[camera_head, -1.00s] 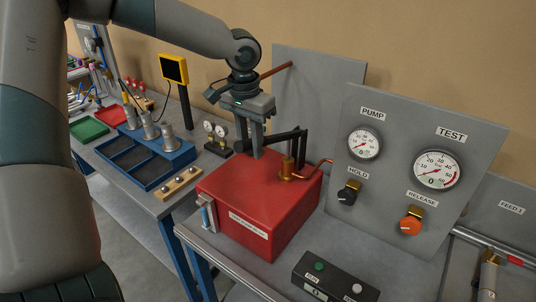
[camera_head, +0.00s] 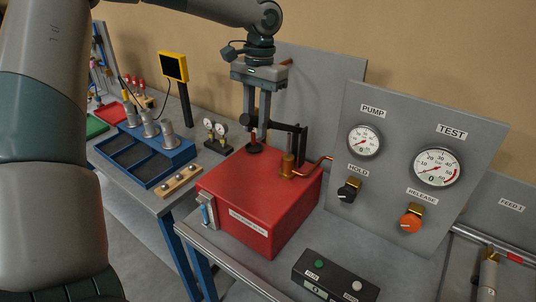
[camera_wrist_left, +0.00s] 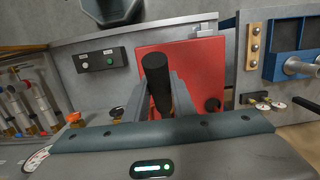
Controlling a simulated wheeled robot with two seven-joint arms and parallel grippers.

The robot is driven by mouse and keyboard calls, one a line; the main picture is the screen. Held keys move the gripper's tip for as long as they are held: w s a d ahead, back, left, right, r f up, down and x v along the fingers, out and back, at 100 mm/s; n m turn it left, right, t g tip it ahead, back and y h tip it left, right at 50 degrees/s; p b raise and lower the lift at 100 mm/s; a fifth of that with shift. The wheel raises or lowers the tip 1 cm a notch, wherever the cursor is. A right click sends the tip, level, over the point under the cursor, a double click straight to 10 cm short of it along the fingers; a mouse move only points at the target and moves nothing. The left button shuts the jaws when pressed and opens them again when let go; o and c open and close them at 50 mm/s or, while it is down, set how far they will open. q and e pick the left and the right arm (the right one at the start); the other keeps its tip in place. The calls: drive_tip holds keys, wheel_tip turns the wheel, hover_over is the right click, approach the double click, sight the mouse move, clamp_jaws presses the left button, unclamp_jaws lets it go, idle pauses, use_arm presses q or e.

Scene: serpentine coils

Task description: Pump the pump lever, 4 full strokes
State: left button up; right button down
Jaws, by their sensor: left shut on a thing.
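The red pump box (camera_head: 262,200) stands on the bench, and also shows in the wrist view (camera_wrist_left: 195,65). Its black lever linkage (camera_head: 290,128) rises from the top beside a brass fitting (camera_head: 287,166). My left gripper (camera_head: 258,120) is above the box, shut on the lever's black handle (camera_wrist_left: 156,75), which shows between the fingers in the wrist view. A thin red rod (camera_head: 253,137) with a dark round collar (camera_head: 255,148) shows below the gripper. My right gripper is not in view.
A grey panel with a PUMP gauge (camera_head: 364,140), a TEST gauge (camera_head: 436,167), a black HOLD knob (camera_head: 348,190) and an orange RELEASE knob (camera_head: 410,221) stands to the right. A button box (camera_head: 335,277) lies in front. A blue tray (camera_head: 140,160) is at left.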

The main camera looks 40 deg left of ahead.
use_arm(q)
drive_tip(key=f+b, duration=0.1)
drive_tip(key=b, duration=0.1)
drive_tip(key=s+f+t+b, duration=0.1)
drive_tip(key=f+b, duration=0.1)
drive_tip(key=s+f+t+b, duration=0.1)
drive_tip(key=b, duration=0.1)
drive_tip(key=shift+s+f, duration=0.15)
drive_tip(key=shift+f, duration=0.15)
drive_tip(key=shift+f+b, duration=0.1)
drive_tip(key=shift+b, duration=0.25)
drive_tip(key=f+t+b, duration=0.1)
drive_tip(key=f+b, duration=0.1)
drive_tip(key=b, duration=0.1)
drive_tip(key=s+f+t+b, duration=0.1)
drive_tip(key=f+b, duration=0.1)
drive_tip(key=b, duration=0.2)
drive_tip(key=shift+s+f, duration=0.2)
drive_tip(key=shift+f, duration=0.2)
